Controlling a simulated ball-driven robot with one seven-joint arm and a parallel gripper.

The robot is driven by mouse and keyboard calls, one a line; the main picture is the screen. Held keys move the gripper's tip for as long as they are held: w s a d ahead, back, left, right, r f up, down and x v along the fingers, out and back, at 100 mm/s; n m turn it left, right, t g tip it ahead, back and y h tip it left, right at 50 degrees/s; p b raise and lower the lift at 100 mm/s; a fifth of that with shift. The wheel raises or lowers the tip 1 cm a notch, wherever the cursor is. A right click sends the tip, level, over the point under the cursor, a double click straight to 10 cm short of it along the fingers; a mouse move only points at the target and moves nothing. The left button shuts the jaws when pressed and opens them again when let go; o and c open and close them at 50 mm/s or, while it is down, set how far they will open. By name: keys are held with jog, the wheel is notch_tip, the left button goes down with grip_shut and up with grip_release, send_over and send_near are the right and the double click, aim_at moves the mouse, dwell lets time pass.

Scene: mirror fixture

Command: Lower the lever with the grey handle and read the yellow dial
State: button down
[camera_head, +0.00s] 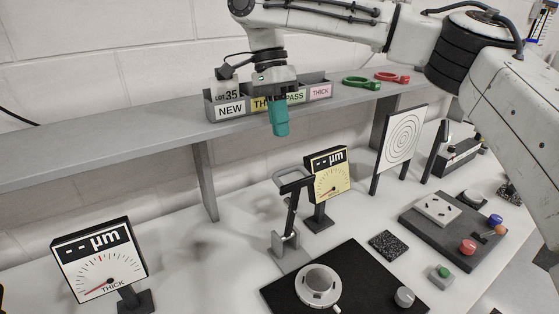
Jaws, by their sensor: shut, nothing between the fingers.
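The lever (292,212) stands raised and slightly tilted on a small grey base (286,246), with a black arm and a grey loop handle (289,172) near its top. The yellow dial (333,183) stands on a black post just right of the lever; it is marked µm, its display shows dashes, and its red needle points to the lower left. My gripper (279,128) has teal fingers and is shut and empty. It hangs in front of the shelf, above the lever in the picture and apart from it.
A white dial (104,270) labelled THICK stands at the left. A grey shelf (120,150) carries a labelled bin (318,103) and green and red rings. A black plate (345,262) with a round stage lies in front.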

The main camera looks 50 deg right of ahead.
jog(key=p+x, duration=0.1)
jog(key=x, duration=0.8)
jog(key=shift+f+p, duration=0.4)
jog(key=shift+s+d, duration=0.15)
jog(key=shift+s, duration=0.1)
